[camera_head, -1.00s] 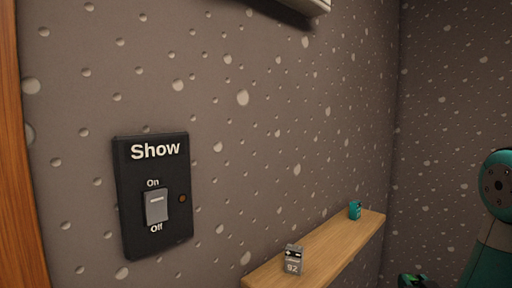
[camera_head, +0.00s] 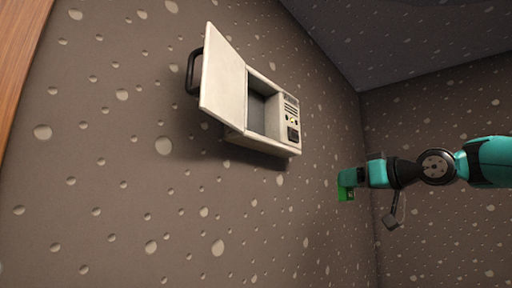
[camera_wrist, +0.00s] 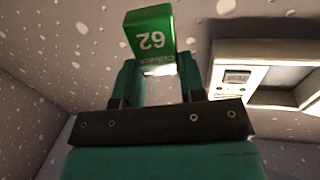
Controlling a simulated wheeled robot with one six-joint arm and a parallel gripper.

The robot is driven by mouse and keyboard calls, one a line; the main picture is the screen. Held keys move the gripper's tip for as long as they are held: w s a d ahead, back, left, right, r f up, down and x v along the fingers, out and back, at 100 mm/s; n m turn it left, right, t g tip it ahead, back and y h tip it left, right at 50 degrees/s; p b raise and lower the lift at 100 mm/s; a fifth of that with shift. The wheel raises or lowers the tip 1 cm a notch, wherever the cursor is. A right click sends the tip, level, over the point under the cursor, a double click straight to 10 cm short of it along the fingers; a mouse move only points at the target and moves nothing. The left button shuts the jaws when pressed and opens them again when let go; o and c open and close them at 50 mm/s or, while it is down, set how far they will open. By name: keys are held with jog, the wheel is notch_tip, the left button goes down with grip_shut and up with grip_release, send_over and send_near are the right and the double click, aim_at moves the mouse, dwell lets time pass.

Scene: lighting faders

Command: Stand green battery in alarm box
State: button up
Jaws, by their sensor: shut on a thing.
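The green battery (camera_wrist: 150,34) is between the fingertips of my gripper (camera_wrist: 156,72) in the wrist view, with the number 62 upside down on its face. In the head view my gripper (camera_head: 350,178) is shut on the green battery (camera_head: 346,194), to the right of and lower than the alarm box. The alarm box (camera_head: 274,142) is a white wall box with its door (camera_head: 223,80) swung open to the left and an empty-looking grey compartment (camera_head: 262,106). It also shows at the right of the wrist view (camera_wrist: 228,92). The battery is apart from the box.
The open door has a dark handle (camera_head: 193,72) that sticks out at the left. A panel with slots and small dark parts (camera_head: 292,122) is on the box's right side. The speckled wall (camera_head: 130,180) below the box is clear in this view.

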jog(key=s+a+r+n+g+y+p, duration=0.1)
jog(key=s+a+r, duration=0.2)
jog(key=s+r, duration=0.6)
jog(key=s+a+r+n+g+y+p, duration=0.15)
jog(key=s+a+r, duration=0.25)
jog(key=s+r, duration=0.5)
jog(key=p, duration=0.5)
send_over(264, 137)
jog(key=w, duration=0.1)
jog(key=shift+f, duration=2.75)
jog(key=shift+f+b, duration=0.2)
jog(key=shift+b, duration=0.1)
jog(key=o, duration=1.1)
jog(key=shift+r, duration=0.1)
